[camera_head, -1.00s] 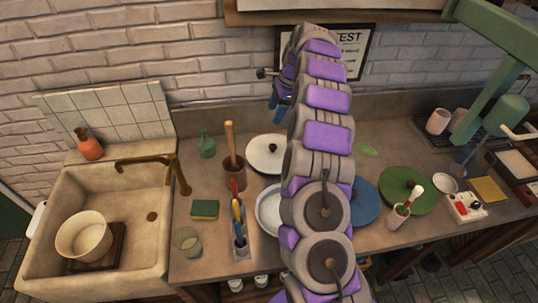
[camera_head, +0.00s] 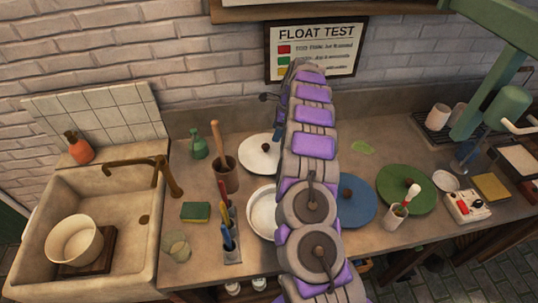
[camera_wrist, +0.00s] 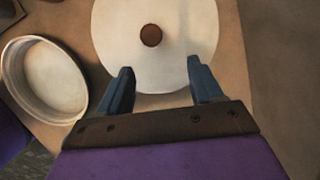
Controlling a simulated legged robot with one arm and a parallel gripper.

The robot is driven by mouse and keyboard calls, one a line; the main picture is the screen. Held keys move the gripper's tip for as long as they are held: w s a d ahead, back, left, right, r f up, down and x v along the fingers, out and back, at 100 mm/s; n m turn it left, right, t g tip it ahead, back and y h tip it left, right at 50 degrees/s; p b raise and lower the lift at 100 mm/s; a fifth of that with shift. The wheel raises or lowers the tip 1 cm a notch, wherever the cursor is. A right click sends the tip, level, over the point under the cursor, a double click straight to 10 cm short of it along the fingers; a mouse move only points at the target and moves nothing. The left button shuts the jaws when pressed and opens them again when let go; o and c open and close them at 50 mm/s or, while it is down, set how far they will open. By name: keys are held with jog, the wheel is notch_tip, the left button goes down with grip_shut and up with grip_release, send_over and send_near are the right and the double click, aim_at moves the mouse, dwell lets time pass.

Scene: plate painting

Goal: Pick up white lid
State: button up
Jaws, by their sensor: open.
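The white lid (camera_head: 258,153) is a round disc with a dark knob, lying on the counter at the back, left of my arm. In the wrist view the white lid (camera_wrist: 170,62) fills the top middle, with its brown knob (camera_wrist: 151,35) ahead of the fingers. My gripper (camera_wrist: 159,88) is open and empty, with its two blue-grey fingers over or just short of the lid's near edge. I cannot tell the height of the fingers above it. In the head view my arm hides most of the gripper.
A white round pan (camera_head: 262,212) sits in front of the lid; a pot with a wooden handle (camera_head: 226,178) stands left of it. A blue lid (camera_head: 354,205) and a green lid (camera_head: 405,188) lie to the right. The wall with a sign (camera_head: 315,52) is behind.

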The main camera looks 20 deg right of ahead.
aim_at(265, 146)
jog(key=a+f, duration=0.2)
jog(key=a+f+b, duration=0.1)
jog(key=a, duration=0.1)
jog(key=shift+w+a+f, duration=0.15)
jog(key=shift+a+f, duration=0.25)
jog(key=f, duration=0.1)
jog(key=d+f+b, duration=0.1)
jog(key=f, duration=0.1)
jog(key=shift+w+d+f, duration=0.1)
jog(key=shift+w, duration=0.1)
jog(key=shift+d+f, duration=0.1)
jog(key=shift+d, duration=0.25)
jog(key=shift+a+r, duration=0.2)
jog(key=shift+a, duration=0.95)
jog(key=c, duration=0.5)
jog(key=shift+c, duration=0.7)
jog(key=shift+d+f, duration=0.1)
jog(key=shift+d, duration=0.8)
grip_shut()
jog(key=shift+s+a, duration=0.1)
jog(key=shift+a, duration=0.45)
